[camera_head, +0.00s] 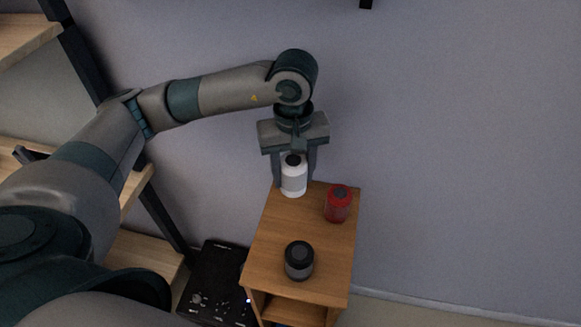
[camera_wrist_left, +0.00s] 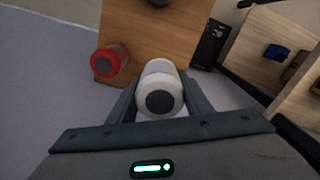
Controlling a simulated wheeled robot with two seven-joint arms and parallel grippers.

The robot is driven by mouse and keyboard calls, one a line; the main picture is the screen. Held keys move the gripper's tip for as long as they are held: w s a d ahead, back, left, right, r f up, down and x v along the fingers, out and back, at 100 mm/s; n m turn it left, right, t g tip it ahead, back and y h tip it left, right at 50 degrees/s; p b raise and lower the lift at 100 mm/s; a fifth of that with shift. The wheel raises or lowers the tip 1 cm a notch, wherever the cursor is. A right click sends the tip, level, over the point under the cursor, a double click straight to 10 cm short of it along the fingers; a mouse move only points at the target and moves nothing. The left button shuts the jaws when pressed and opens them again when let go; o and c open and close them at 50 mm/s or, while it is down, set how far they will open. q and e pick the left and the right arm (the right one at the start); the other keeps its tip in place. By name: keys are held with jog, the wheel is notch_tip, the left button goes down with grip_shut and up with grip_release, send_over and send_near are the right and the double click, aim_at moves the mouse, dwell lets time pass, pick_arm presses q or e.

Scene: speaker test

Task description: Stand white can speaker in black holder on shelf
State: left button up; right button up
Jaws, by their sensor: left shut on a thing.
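The white can speaker (camera_head: 292,181), with a dark round top, stands upright between the fingers of my left gripper (camera_head: 294,170) at the far end of a small wooden cabinet. My left gripper is shut on it from above. In the left wrist view, the white can speaker (camera_wrist_left: 161,78) sits between both fingers of the gripper (camera_wrist_left: 160,90). I cannot tell whether its base touches the cabinet top. I cannot clearly make out the black holder in either view. My right gripper is not in view.
A red can speaker (camera_head: 338,204) and a dark grey one (camera_head: 299,261) stand on the wooden cabinet (camera_head: 265,240). A black box (camera_head: 215,283) is beside it on the left. Wooden shelves (camera_head: 145,255) with black posts are at the left. A wall is close behind.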

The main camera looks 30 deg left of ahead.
pick_arm(q)
jog(key=m, duration=0.2)
jog(key=s+m, duration=0.1)
jog(key=m, duration=0.1)
jog(key=shift+d+r, duration=0.3)
jog(key=shift+d, duration=0.05)
jog(key=m, duration=0.2)
jog(key=s+m, duration=0.1)
jog(key=m, duration=0.1)
jog(key=shift+d+r, duration=0.15)
jog(key=shift+d, duration=0.2)
